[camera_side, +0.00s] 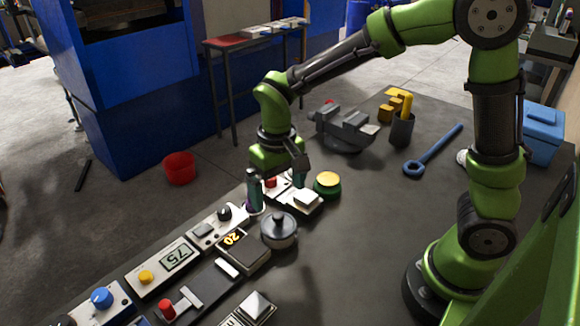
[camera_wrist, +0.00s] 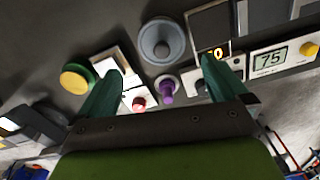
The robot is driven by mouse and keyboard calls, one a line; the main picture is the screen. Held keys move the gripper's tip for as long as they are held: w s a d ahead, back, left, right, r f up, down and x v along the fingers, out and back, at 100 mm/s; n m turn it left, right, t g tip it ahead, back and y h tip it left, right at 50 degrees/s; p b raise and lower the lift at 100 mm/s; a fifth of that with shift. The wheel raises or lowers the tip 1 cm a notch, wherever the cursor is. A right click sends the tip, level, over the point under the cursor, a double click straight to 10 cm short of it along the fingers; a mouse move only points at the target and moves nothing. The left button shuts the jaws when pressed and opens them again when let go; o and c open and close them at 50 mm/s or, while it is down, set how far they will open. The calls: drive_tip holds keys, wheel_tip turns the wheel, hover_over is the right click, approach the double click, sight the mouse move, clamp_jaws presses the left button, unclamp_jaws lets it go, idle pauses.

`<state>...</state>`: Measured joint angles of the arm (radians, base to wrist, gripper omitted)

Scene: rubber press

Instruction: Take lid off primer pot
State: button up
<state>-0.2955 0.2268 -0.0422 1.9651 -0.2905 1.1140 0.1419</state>
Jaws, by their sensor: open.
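The grey round pot (camera_side: 280,234) stands on the bench, just in front of my gripper in the side view. A dark lid (camera_side: 279,222) with a knob sits on it. From above, the lid (camera_wrist: 161,42) shows as a grey disc with a central knob, beyond the fingertips. My gripper (camera_side: 277,197) is open and points down, with its fingers (camera_wrist: 162,66) spread wide. The fingers are apart from the lid. A purple-topped knob (camera_wrist: 167,90) lies between the fingers in the wrist view; in the side view it is mostly hidden behind a finger.
A green pot with a yellow top (camera_side: 327,184) stands right of my gripper. A display box reading 20 (camera_side: 242,250) sits close left of the grey pot. More control boxes, one reading 75 (camera_side: 165,267), line the bench edge. A blue wrench (camera_side: 432,152) lies farther back. Bench right of the pot is clear.

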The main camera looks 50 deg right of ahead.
sight(278, 215)
wheel_tip(278, 215, down, 8)
drive_tip(key=shift+w+a+f, duration=0.1)
drive_tip(key=shift+w+f, duration=0.05)
drive_tip(key=shift+f, duration=0.1)
drive_tip(key=c, duration=0.8)
